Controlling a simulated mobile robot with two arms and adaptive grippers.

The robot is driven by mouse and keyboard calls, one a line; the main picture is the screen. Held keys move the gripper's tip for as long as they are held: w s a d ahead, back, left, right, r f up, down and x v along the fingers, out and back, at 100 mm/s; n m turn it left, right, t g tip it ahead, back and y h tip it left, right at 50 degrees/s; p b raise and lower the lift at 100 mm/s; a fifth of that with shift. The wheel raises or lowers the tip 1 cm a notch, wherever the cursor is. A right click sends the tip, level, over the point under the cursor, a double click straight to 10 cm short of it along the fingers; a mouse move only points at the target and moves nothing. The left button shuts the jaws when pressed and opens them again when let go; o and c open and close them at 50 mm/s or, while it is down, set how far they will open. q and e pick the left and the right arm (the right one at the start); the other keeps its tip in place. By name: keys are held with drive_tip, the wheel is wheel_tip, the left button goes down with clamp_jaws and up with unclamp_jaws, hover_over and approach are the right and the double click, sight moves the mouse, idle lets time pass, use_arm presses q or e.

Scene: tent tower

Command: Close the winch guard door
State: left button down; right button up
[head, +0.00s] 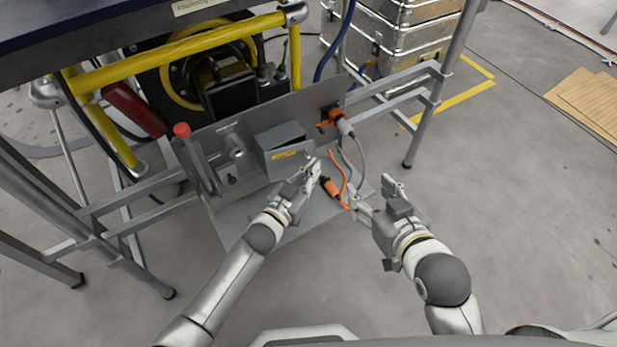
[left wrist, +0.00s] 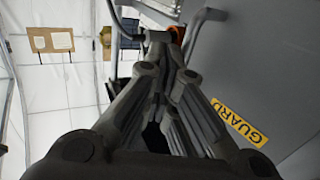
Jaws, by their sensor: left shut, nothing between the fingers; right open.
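The winch guard door (head: 292,163) is a grey flap with a yellow label on the front of a small grey box (head: 277,134) fixed to a grey panel. In the left wrist view the door (left wrist: 255,75) fills the right side, with its yellow GUARD label (left wrist: 240,123). How far it stands open I cannot tell. My left gripper (head: 314,168) is shut and empty, close to the door's right side; its fingers (left wrist: 165,40) show beside the door in the left wrist view. Whether they touch it is unclear. My right gripper (head: 372,198) is open and empty, to the right, away from the door.
An orange-and-grey plug (head: 340,122) with a cable sits right of the box. An orange connector (head: 331,188) hangs between my grippers. A red-knobbed lever (head: 182,131) stands at the left. Metal frame legs (head: 424,125) and silver cases (head: 385,50) are behind.

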use_arm(q)
drive_tip(key=shift+w+d, duration=0.15)
drive_tip(key=shift+w, duration=0.7)
